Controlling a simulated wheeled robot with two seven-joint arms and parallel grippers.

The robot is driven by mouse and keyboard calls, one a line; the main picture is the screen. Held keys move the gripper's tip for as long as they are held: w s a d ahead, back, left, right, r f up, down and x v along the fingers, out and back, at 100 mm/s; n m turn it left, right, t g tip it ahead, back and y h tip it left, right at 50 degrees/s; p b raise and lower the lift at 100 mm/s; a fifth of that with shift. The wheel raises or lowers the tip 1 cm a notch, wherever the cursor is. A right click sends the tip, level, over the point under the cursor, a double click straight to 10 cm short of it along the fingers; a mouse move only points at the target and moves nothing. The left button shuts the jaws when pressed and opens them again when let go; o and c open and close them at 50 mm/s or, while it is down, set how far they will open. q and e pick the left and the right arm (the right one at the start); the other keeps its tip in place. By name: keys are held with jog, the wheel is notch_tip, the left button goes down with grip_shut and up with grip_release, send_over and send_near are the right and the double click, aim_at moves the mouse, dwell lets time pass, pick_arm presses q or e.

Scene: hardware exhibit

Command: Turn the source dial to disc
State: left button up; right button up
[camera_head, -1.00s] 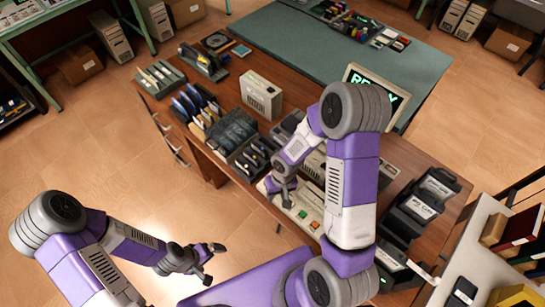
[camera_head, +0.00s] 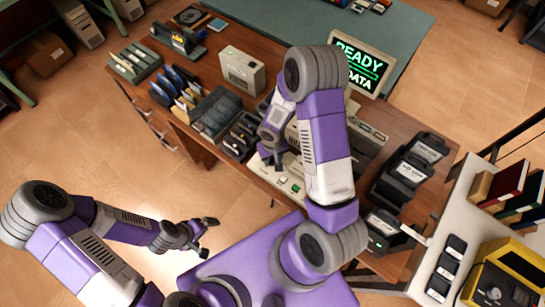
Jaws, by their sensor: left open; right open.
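A beige control panel (camera_head: 290,187) with small green and red buttons lies at the front edge of the wooden desk. I cannot make out the source dial or its setting; my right gripper and arm cover part of the panel. My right gripper (camera_head: 276,162) is open and points down over the panel's left part; I cannot tell whether it touches anything. My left gripper (camera_head: 206,230) is open and empty, over the floor in front of the desk. A monitor (camera_head: 358,69) behind my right arm shows green text, "READY" and "DATA".
A beige drive box (camera_head: 241,71) and disk holders (camera_head: 217,112) stand on the desk left of the panel. Black labelled units (camera_head: 408,172) stand to the right. A white table (camera_head: 455,215) with a yellow device (camera_head: 507,275) is at far right.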

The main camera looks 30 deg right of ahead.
grip_shut()
jog(key=shift+n, duration=0.5)
jog(key=n+b, duration=0.1)
jog(key=n, duration=0.1)
jog(key=shift+n, duration=0.4)
jog(key=shift+d+n+b, duration=0.1)
jog(key=shift+n+b, duration=0.6)
jog(key=shift+n, duration=1.4)
grip_release()
